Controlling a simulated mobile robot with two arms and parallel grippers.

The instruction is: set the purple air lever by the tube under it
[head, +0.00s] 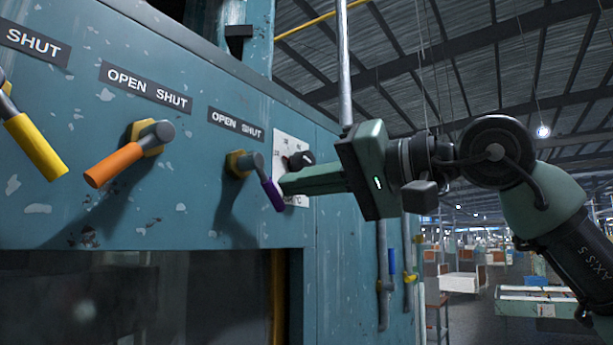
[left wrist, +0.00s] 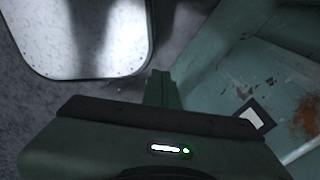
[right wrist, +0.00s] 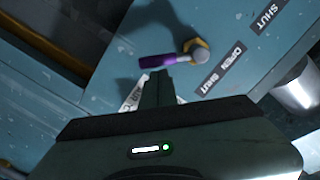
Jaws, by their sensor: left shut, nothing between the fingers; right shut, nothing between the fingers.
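The purple air lever (head: 272,192) is on the teal panel below an OPEN SHUT label (head: 235,123), its grip slanting down and right from its yellow hub in the head view. It also shows in the right wrist view (right wrist: 158,61). My right gripper (head: 283,186) is shut and empty, its tips right beside the purple grip; I cannot tell whether they touch. My left gripper (left wrist: 162,76) is shut and empty, away from the levers, seen only in its wrist view. Below the levers is a dark window (head: 140,290); I cannot make out a tube under the purple lever.
An orange lever (head: 116,164) slants down-left and a yellow lever (head: 36,147) slants down-right, left of the purple one. A white plate with a dark knob (head: 299,160) is just behind my right fingers. A vertical pipe (head: 344,70) rises by the cabinet's right side.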

